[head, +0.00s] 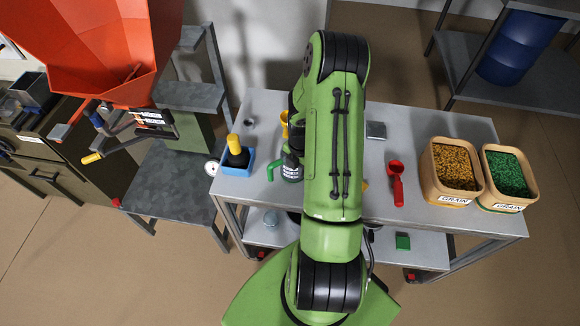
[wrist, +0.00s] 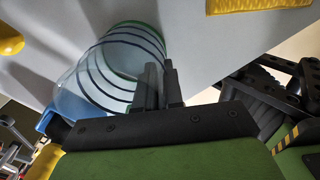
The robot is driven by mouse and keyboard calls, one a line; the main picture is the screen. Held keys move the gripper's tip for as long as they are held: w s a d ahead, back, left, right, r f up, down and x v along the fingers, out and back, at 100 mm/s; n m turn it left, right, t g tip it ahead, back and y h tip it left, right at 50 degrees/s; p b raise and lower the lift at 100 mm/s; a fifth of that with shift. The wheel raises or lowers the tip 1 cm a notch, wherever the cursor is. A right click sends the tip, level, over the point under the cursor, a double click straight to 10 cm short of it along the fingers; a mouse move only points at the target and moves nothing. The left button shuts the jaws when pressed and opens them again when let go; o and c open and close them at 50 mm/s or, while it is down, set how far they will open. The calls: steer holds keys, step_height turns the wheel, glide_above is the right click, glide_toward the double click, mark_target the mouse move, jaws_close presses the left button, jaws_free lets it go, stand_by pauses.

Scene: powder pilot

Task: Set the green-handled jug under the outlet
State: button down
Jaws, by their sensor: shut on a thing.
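In the wrist view, a clear jug (wrist: 95,70) with dark rings and a green edge lies tilted across the picture. My gripper (wrist: 160,78) has its two fingers close together at the jug's side, shut on it; the gripped part is mostly hidden by the fingers. In the head view my green arm covers my gripper. A dark labelled vessel (head: 291,170) with a green curved part (head: 273,171) shows beside the arm; I cannot tell whether it is the same jug. The orange hopper (head: 95,50) stands at the left; its outlet is not clearly seen.
A blue box (head: 237,168) with a yellow-handled tool stands at the table's left end. A red scoop (head: 396,183) and two grain bins (head: 437,187) (head: 490,190) are at the right. A yellow lever (head: 92,158) sticks out below the hopper. The grey stand (head: 165,185) has a clear top.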

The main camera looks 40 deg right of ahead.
steer(key=shift+r, duration=0.1)
step_height(320, 180, up, 10)
steer(key=shift+f, duration=0.1)
stand_by(1.4)
